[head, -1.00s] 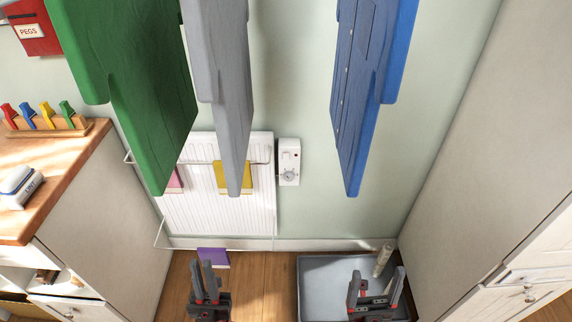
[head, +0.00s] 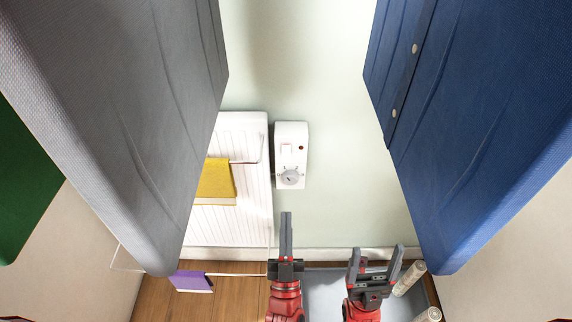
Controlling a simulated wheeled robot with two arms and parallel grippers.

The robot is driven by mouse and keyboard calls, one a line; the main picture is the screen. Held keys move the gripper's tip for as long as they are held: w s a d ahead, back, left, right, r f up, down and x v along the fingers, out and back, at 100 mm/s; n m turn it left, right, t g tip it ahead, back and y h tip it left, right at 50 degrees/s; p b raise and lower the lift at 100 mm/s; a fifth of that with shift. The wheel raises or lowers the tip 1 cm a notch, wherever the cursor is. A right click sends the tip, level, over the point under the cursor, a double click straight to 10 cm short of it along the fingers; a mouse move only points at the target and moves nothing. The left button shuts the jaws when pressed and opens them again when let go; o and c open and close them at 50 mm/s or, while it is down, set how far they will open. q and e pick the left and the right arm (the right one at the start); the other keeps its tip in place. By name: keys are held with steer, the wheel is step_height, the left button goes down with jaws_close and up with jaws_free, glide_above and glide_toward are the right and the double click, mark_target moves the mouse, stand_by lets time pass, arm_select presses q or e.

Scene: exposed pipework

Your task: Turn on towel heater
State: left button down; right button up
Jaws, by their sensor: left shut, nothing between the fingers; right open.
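The towel heater (head: 232,222) is a white ribbed panel low on the wall, partly hidden by the grey hanging garment. Its white control box (head: 291,140) is on the wall just to its right, with a rocker switch (head: 288,149), a small dark red light (head: 301,149) and a round dial (head: 290,177). My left gripper (head: 286,215) is shut and empty, pointing up the picture below the box and apart from it. My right gripper (head: 376,250) is open and empty, lower and further right, over the grey tray.
A grey garment (head: 120,110) hangs close at left and a blue garment (head: 480,120) at right, with clear wall between them. A yellow cloth (head: 215,180) hangs on the heater. A purple item (head: 190,281) is on the floor. The grey tray (head: 325,290) holds pale rolls (head: 410,278).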

arm_select(q)
steer(key=shift+s+r, duration=0.1)
steer(key=shift+s, duration=0.05)
steer(key=b, duration=0.1)
glide_toward(286, 151)
step_height(286, 151, up, 4)
steer(key=w+b, duration=0.1)
steer(key=w, duration=0.2)
steer(key=shift+w+f, duration=0.2)
steer(key=shift+w, duration=0.6)
